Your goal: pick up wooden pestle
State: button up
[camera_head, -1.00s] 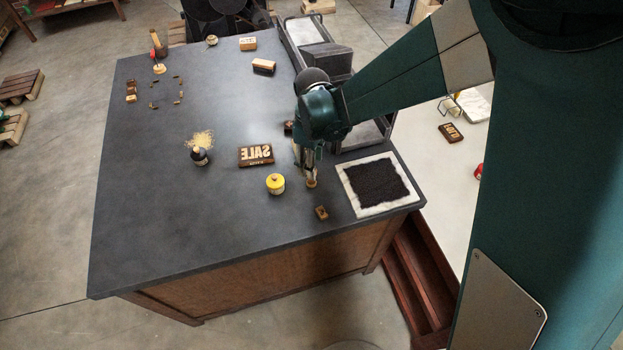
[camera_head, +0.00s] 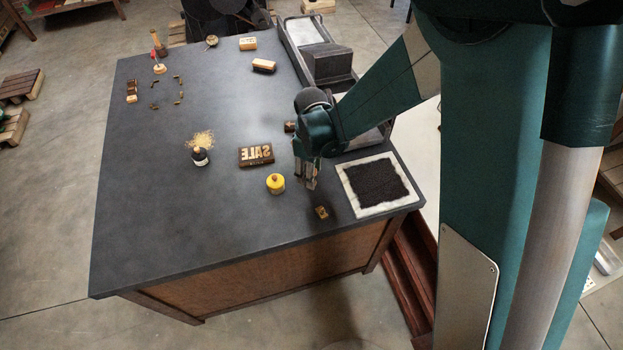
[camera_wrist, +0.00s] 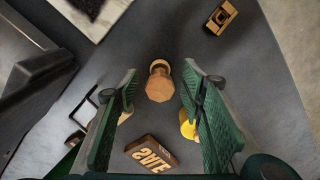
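The wooden pestle (camera_wrist: 159,84) shows in the wrist view as a light brown piece with a faceted top and a narrower, rounded far end. It appears to stand upright on the dark tabletop. My gripper (camera_wrist: 160,78) is open, with one green finger on each side of the pestle and a visible gap to both. In the head view my gripper (camera_head: 311,184) points down near the front right of the table and hides most or all of the pestle. I cannot tell how far the fingertips are above the tabletop.
A yellow jar (camera_head: 275,184) and the SALE block (camera_head: 256,155) stand left of my gripper. A small wooden block (camera_head: 321,212) lies in front of it. A white-edged dark pad (camera_head: 352,203) lies to the right.

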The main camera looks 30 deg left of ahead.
jog(key=shift+c, duration=0.2)
jog(key=c, duration=1.1)
jog(key=shift+o, duration=0.2)
jog(key=shift+r, duration=0.15)
jog(key=shift+r+b, duration=0.3)
jog(key=shift+r, duration=4.55)
